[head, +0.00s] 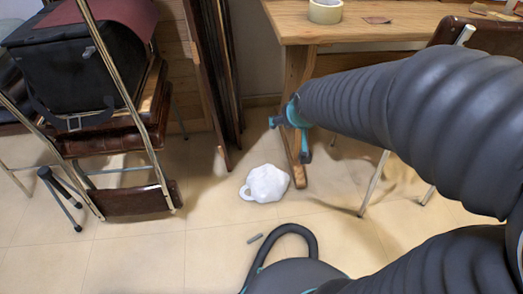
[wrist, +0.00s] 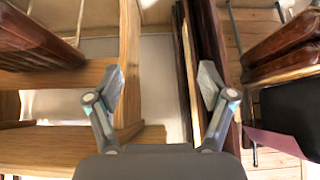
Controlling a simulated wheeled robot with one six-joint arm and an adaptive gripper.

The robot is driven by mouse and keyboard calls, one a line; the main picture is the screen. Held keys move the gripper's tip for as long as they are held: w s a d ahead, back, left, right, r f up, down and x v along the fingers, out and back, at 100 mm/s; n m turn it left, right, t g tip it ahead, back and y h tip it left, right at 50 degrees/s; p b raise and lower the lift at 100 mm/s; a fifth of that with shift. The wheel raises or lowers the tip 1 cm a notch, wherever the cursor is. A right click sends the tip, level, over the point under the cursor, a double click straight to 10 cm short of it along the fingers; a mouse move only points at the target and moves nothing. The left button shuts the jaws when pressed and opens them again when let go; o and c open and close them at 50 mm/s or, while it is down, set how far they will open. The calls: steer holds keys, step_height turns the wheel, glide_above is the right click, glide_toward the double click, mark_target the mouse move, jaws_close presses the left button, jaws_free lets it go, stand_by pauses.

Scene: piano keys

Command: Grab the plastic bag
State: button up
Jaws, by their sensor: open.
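The white plastic bag (head: 268,184) lies crumpled on the tiled floor in the middle of the head view, with a loop of it showing at its left side. My gripper (head: 289,138) is above the floor, up and slightly right of the bag in the head view, in front of the wooden table leg. In the wrist view my gripper (wrist: 160,85) has its two fingers spread wide with nothing between them. I cannot make out the bag in the wrist view.
A wooden table (head: 400,22) with a tape roll (head: 325,11) on it stands at the back right. Folded dark panels (head: 212,75) lean behind the bag. A chair (head: 125,200) with a black case (head: 88,62) is at left.

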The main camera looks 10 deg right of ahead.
mark_target(271, 176)
steer(key=w+f+t+b, duration=0.2)
steer(key=w+f, duration=0.6)
steer(key=f, duration=0.4)
steer(key=w+f+t+b, duration=0.1)
steer(key=w+f, duration=0.7)
steer(key=f, duration=0.5)
steer(key=s+f+t+b, duration=0.2)
steer(key=s+f, duration=0.1)
steer(key=f, duration=0.9)
steer(key=s+f+t+b, duration=0.1)
steer(key=s+f+t, duration=0.15)
steer(key=f, duration=0.95)
steer(key=shift+g, duration=0.45)
steer(key=x, duration=0.4)
steer(key=b+x, duration=0.1)
steer(key=x, duration=0.4)
steer(key=f+b+x, duration=0.1)
steer(key=x, duration=0.3)
steer(key=c, duration=1)
